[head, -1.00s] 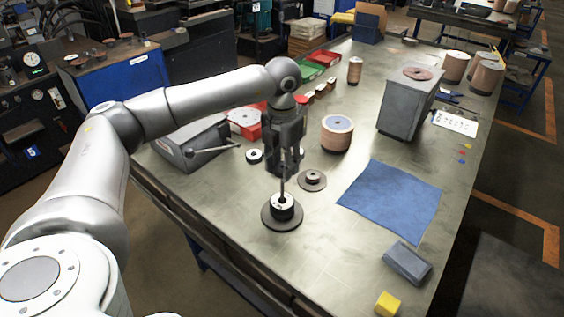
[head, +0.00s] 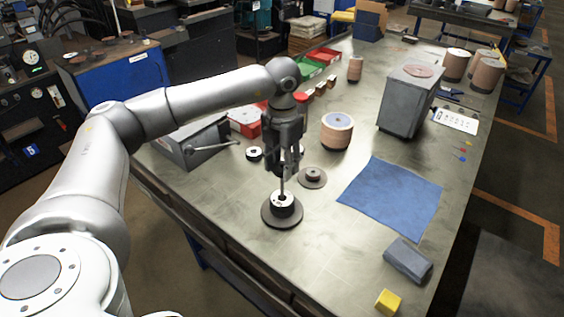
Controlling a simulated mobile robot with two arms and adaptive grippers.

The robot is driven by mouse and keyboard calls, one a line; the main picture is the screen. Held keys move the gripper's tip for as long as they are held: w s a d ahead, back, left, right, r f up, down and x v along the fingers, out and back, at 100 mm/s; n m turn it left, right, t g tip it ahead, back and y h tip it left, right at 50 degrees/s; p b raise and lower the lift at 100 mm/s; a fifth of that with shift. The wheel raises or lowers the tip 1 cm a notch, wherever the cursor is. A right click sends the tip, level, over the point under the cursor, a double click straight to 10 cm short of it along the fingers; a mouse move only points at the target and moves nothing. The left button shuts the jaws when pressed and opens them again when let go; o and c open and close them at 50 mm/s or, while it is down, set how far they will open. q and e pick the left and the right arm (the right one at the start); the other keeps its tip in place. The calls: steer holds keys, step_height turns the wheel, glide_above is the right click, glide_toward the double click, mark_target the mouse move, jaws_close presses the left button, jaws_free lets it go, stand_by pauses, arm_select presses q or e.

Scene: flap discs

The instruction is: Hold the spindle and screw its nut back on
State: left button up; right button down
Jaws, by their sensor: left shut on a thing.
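The spindle (head: 282,186) is a thin upright rod rising from a dark round base with a black and white hub (head: 282,211) near the left edge of the bench. My left gripper (head: 283,170) points down from above and is shut on the spindle's upper part. Its fingers hide the spindle's top. A small dark flanged part (head: 312,177), possibly the nut, lies just right of the spindle. A small black and white ring (head: 254,153) lies left of the gripper. My right gripper is not in view.
A blue cloth (head: 390,197), a grey block (head: 407,260) and a yellow cube (head: 388,301) lie to the right. A disc stack (head: 337,132), a grey machine box (head: 408,100) and a grey lever box (head: 190,143) stand farther back. The bench (head: 330,245) is clear in front.

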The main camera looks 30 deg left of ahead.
arm_select(q)
steer(key=shift+f, duration=0.15)
steer(key=o, duration=1.1)
step_height(320, 180, up, 12)
